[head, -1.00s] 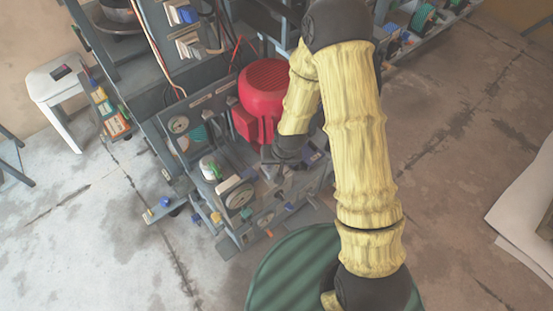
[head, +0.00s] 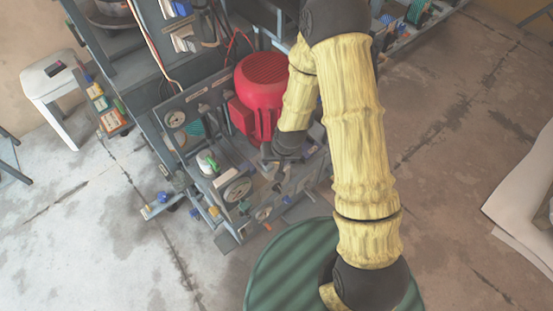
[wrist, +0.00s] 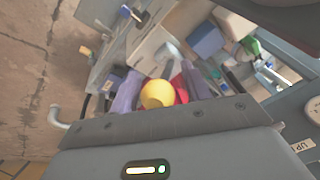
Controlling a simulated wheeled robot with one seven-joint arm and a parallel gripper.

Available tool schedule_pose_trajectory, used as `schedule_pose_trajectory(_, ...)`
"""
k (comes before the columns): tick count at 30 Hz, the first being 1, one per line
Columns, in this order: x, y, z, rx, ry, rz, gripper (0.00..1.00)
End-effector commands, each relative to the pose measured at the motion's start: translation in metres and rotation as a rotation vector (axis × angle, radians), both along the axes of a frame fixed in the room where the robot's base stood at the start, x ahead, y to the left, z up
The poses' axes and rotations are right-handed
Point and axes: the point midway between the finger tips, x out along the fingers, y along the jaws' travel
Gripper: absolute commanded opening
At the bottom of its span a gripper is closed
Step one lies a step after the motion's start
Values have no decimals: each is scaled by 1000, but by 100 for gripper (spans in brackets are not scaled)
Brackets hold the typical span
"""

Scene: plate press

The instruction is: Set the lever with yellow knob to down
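The yellow knob (wrist: 157,94) shows in the wrist view just beyond my gripper's palm. My gripper's two purple-grey fingers (wrist: 162,91) stand on either side of it. The gripper looks open, with a gap showing between the knob and the right finger. The lever's shaft is hidden behind the knob and the palm. In the head view my gripper (head: 270,154) is at the front of the machine panel, below the red motor. The knob cannot be made out there.
The red motor (head: 262,88) stands close behind my gripper. A panel with a round dial (head: 236,191) and small parts lies to the left. A white stool (head: 52,82) stands far left; open floor lies right.

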Motion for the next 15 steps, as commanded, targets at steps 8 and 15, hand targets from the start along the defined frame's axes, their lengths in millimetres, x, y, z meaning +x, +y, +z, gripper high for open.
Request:
schedule_pose_trajectory(8,-2,0,13,2,-2,3,48)
schedule_pose_trajectory(15,-8,-11,53,2,-4,-7,48)
